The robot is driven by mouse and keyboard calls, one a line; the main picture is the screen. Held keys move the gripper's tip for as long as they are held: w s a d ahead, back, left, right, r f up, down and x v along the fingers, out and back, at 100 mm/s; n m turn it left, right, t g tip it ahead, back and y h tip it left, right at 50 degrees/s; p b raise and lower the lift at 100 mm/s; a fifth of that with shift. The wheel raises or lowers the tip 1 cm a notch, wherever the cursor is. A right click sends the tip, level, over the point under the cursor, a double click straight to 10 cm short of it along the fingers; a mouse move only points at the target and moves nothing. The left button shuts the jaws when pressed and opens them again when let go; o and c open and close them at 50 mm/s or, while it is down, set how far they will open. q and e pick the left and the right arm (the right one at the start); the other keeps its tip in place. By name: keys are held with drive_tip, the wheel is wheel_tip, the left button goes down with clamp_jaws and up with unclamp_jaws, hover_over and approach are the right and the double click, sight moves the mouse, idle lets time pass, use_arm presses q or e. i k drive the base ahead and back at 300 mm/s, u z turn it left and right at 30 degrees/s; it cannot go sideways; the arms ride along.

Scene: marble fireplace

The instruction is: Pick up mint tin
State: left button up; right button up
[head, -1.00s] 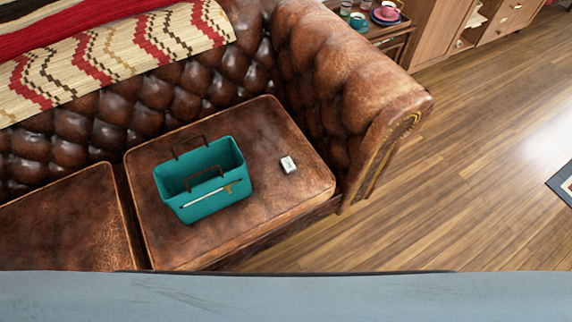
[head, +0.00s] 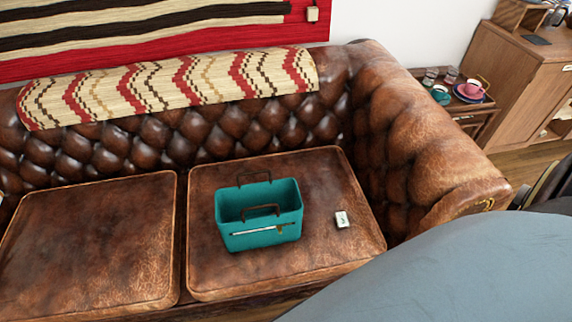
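A small whitish tin (head: 342,219), which looks like the mint tin, lies on the right seat cushion (head: 330,170) of a brown leather sofa. It is to the right of a teal basket (head: 258,240) with dark handles, apart from it. A thin light stick with a brownish end lies against the basket's front side. Neither of my grippers shows in the head view.
The sofa's tufted right armrest (head: 430,150) rises just right of the tin. The left cushion (head: 90,240) is bare. A side table (head: 475,118) with glasses, a teal cup and a pink cup stands beyond the armrest. A wooden cabinet (head: 520,85) is behind it.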

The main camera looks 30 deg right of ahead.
sight(341, 217)
drive_tip(key=u, duration=1.7)
drive_tip(key=k, duration=1.3)
drive_tip(key=z, duration=1.7)
